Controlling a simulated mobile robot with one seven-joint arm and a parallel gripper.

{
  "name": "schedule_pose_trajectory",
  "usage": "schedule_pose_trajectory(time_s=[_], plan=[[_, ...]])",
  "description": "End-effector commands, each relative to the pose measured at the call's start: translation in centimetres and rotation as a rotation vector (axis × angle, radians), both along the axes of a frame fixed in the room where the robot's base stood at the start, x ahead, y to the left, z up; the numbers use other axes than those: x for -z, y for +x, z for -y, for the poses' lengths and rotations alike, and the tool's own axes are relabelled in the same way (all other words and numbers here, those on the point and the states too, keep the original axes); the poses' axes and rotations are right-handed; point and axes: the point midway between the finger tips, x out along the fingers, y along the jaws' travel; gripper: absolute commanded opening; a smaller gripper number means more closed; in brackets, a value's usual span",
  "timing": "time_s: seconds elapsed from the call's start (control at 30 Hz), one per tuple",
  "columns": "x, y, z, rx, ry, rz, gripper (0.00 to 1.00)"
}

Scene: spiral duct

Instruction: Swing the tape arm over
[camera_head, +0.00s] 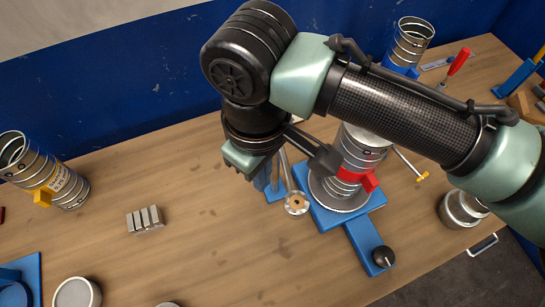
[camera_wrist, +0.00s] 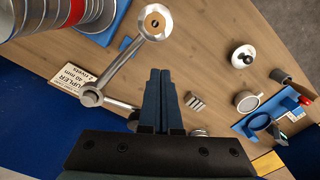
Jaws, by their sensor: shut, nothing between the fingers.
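The tape arm (camera_wrist: 122,60) is a metal bar in the wrist view. It runs from a round pivot (camera_wrist: 91,97) to a ring-shaped head with a tan disc (camera_wrist: 155,22). The same head shows in the camera_head view (camera_head: 297,204), left of the spiral duct (camera_head: 357,151). The duct stands upright with a red clamp (camera_head: 352,179) on a blue stand (camera_head: 327,219). My gripper (camera_wrist: 160,72) is shut and empty. In the wrist view its fingers lie to the right of the bar, appearing apart from it. In the camera_head view my wrist hides part of the arm.
A card (camera_wrist: 78,73) lies by the pivot. A yellow-clamped duct (camera_head: 60,187) and a grey ribbed block (camera_head: 145,219) are on the left. Another duct (camera_head: 411,42) and a screwdriver (camera_head: 459,61) are at the back right. Bare wood lies front centre.

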Motion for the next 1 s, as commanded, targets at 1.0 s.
schedule_pose_trajectory(time_s=[1.0], plan=[[2.2, 0.0, 0.0, 0.0, -0.001, -0.001, 0.0]])
